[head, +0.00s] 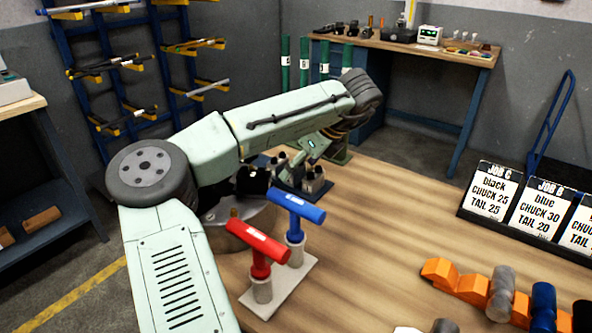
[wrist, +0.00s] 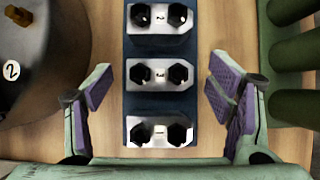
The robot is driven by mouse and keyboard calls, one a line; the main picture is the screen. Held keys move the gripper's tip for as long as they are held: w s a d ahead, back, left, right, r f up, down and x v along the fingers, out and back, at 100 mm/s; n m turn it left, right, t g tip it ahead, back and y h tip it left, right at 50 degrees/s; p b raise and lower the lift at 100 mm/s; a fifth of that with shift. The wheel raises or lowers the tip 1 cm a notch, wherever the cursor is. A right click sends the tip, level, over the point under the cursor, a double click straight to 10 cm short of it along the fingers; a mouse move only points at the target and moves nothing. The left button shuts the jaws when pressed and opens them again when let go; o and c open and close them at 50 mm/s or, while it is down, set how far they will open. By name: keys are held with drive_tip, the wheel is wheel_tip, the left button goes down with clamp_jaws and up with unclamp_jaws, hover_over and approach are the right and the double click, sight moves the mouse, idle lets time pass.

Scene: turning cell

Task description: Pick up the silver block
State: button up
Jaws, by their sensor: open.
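In the wrist view, three silver blocks, the far one (wrist: 160,18), the middle one (wrist: 160,74) and the near one (wrist: 160,132), sit in a row on a dark blue base (wrist: 133,101). Each has two dark round holes and a small mark between them. I cannot tell which one the task means. My gripper (wrist: 160,95) is open above the row, its purple-padded fingers on either side, with nothing between them in its grasp. The head view shows part of the row (head: 315,178) beneath my arm, which hides much of it.
A round metal body (wrist: 35,60) lies left of the row, and green cylinders (wrist: 295,60) lie right. In the head view, red (head: 258,240) and blue (head: 297,206) T-handles stand close by. Orange holders (head: 440,272) with cylinders are at right; the table middle is bare.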

drive_tip(key=shift+x, duration=0.75)
drive_tip(key=shift+c, duration=0.4)
drive_tip(key=c, duration=1.3)
